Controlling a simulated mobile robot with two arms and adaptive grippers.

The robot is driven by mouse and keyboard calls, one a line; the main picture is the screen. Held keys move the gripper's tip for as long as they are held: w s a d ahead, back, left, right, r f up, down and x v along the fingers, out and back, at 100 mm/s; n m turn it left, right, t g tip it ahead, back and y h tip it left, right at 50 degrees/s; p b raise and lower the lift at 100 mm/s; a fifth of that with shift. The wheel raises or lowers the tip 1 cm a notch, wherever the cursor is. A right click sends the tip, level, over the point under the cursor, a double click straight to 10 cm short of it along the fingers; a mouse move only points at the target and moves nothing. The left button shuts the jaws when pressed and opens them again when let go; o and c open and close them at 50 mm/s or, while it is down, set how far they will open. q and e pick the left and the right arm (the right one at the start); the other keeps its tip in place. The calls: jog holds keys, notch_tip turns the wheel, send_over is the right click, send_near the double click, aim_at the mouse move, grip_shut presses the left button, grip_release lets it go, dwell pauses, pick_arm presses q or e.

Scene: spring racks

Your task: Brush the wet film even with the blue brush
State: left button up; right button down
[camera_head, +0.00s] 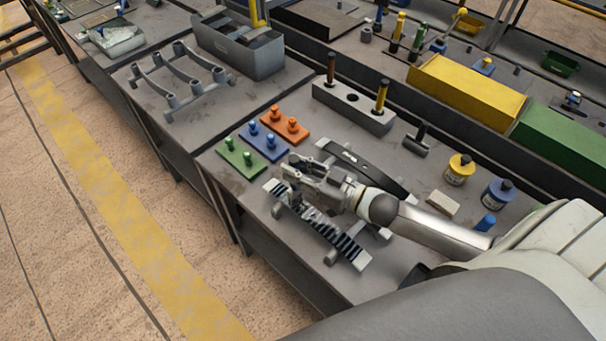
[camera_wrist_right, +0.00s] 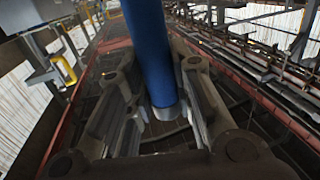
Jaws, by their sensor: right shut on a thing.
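My right gripper (camera_head: 294,172) is over the near edge of the bench, above a striped light-and-dark strip (camera_head: 343,240). In the right wrist view it is shut on a blue round handle (camera_wrist_right: 150,50) with a metal collar at its lower end, which looks like the blue brush. The handle stands nearly upright between the fingers. The brush tip is hidden, so I cannot tell whether it touches the strip. The strip lies on a grey rack, and its dark bands look uneven. My left gripper is not in view.
A dark curved bar (camera_head: 360,166) lies just behind the gripper. Green (camera_head: 240,158), blue (camera_head: 264,140) and orange (camera_head: 285,124) pegged plates sit left of it. A grey holder block (camera_head: 352,105), a dark hammer-like tool (camera_head: 416,142), and yellow (camera_head: 459,170) and blue (camera_head: 497,193) jars stand farther back.

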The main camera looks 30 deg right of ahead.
jog(key=shift+x, duration=0.8)
jog(key=w+a+f+b, duration=0.1)
jog(key=w+a+b, duration=0.1)
jog(key=w, duration=0.6)
jog(key=shift+a+f+b, duration=0.2)
jog(key=shift+a+b, duration=0.05)
jog(key=shift+b, duration=0.65)
jog(key=shift+r, duration=0.1)
notch_tip(320, 180, up, 6)
jog(key=p, duration=0.5)
jog(key=shift+p, duration=0.3)
